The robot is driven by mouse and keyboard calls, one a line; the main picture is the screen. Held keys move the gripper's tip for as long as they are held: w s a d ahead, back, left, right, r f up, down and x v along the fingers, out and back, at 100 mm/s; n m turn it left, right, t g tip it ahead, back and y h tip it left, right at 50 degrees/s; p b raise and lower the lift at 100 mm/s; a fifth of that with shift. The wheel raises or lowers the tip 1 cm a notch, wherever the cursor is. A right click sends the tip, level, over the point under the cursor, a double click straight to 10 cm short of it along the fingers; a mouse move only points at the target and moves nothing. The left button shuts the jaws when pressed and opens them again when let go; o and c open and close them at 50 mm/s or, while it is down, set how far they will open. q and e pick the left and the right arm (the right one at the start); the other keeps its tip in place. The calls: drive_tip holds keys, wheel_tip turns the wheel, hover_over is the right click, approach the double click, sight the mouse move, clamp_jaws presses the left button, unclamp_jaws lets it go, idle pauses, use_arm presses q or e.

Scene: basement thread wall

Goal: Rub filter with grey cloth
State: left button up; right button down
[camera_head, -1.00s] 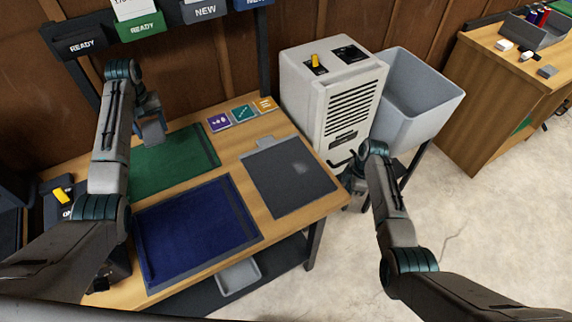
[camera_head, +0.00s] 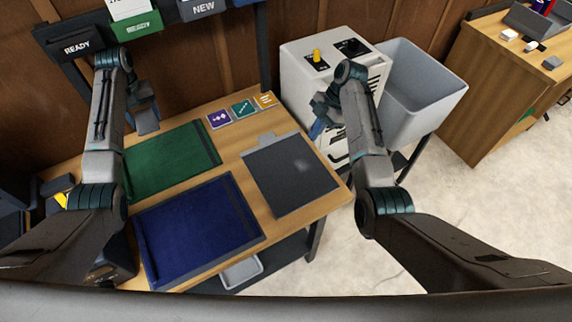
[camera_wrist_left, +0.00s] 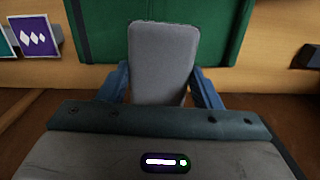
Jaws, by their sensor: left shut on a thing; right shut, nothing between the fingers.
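The filter, a flat dark panel (camera_head: 285,180) with a grey tab and a pale smudge near its middle, lies on the right part of the wooden table. My left gripper (camera_head: 146,118) is shut on a grey block-like cloth (camera_wrist_left: 162,60), which fills the space between its fingers (camera_wrist_left: 160,85) in the left wrist view. It is raised above the back edge of the green mat, apart from the filter. My right gripper (camera_head: 318,128) is shut and empty, in front of the white machine.
The green mat (camera_head: 175,160) and blue mat (camera_head: 195,230) lie left of the filter. Picture cards (camera_head: 243,110) stand at the table's back. The white machine (camera_head: 300,75) and a grey bin (camera_head: 420,90) are to the right. A wooden cabinet (camera_head: 480,110) stands beyond clear floor.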

sight(308, 152)
use_arm(q)
drive_tip(key=shift+w+a+r+b, duration=0.1)
drive_tip(key=shift+w+a+b, duration=0.15)
drive_tip(key=shift+b, duration=0.3)
use_arm(e)
drive_tip(key=shift+f, duration=0.55)
use_arm(q)
drive_tip(key=f+b, duration=0.3)
drive_tip(key=f, duration=0.1)
drive_tip(key=shift+a, duration=0.35)
use_arm(e)
drive_tip(key=f, duration=0.3)
drive_tip(key=shift+w+a+f, duration=0.15)
drive_tip(key=shift+a+f, duration=0.15)
drive_tip(key=shift+a, duration=0.1)
use_arm(q)
drive_tip(key=shift+f, duration=0.2)
use_arm(e)
drive_tip(key=shift+f, duration=0.15)
use_arm(q)
drive_tip(key=shift+d+r, duration=0.2)
drive_tip(key=shift+d, duration=0.15)
use_arm(e)
drive_tip(key=shift+d, duration=0.25)
use_arm(q)
drive_tip(key=shift+s, duration=0.1)
drive_tip(key=shift+a+f, duration=0.1)
